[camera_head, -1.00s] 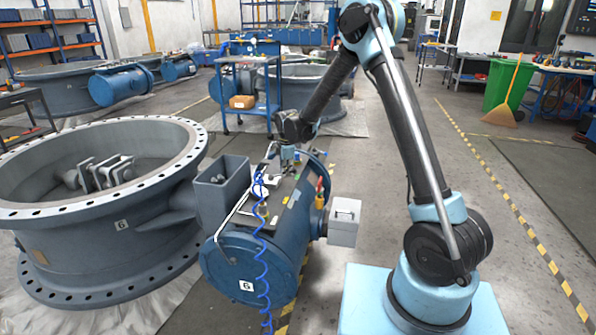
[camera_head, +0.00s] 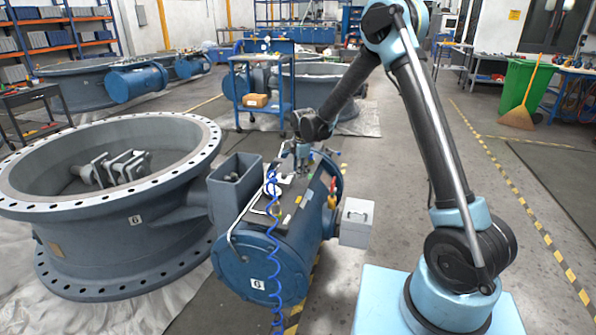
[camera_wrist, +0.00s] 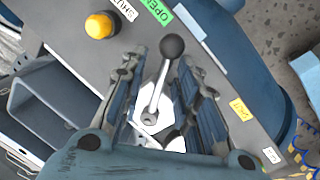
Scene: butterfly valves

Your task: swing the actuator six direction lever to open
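The direction lever (camera_wrist: 154,98) is a silver rod with a black ball knob (camera_wrist: 172,46) in the wrist view. It stands on a pale plate on the actuator's grey panel. My gripper (camera_wrist: 167,75) is open, with one finger on each side of the rod and visible gaps to both. The knob points toward the green OPEN label (camera_wrist: 155,11); a white SHUT label (camera_wrist: 124,8) sits left of it. In the head view my gripper (camera_head: 301,165) is over the top of blue actuator six (camera_head: 262,262), and the lever is too small to make out.
An amber knob (camera_wrist: 99,26) stands on the panel left of the lever. A grey open box (camera_head: 236,183) and a blue coiled hose (camera_head: 274,235) are close to my gripper. The large flanged valve six (camera_head: 105,235) stands left.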

